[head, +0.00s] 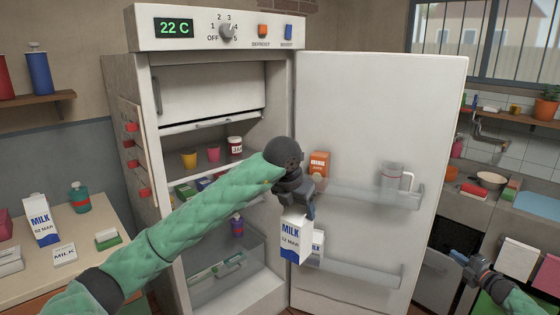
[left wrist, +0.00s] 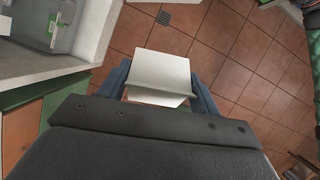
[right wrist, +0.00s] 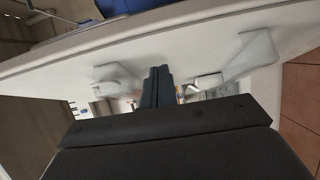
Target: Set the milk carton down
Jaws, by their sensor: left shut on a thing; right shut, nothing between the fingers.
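My left gripper (head: 304,203) is shut on a white and blue milk carton (head: 290,240), marked "MILK 02 MAR", and holds it from above in front of the open fridge door. In the left wrist view the carton's white top (left wrist: 160,75) sits between the fingers, with floor tiles around it. A second milk carton (head: 317,246) shows partly behind it, by the lower door shelf (head: 370,272). Another milk carton (head: 40,219) stands on the left counter. My right gripper (head: 473,264) is shut and empty at the right; its closed fingers show in the right wrist view (right wrist: 157,88).
The fridge door (head: 375,120) stands open to the right. Its upper shelf (head: 375,193) holds an orange carton (head: 318,164) and a clear jug (head: 393,178). Fridge shelves hold cups and a jam jar (head: 234,145). The left counter (head: 100,265) has several items and some bare surface.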

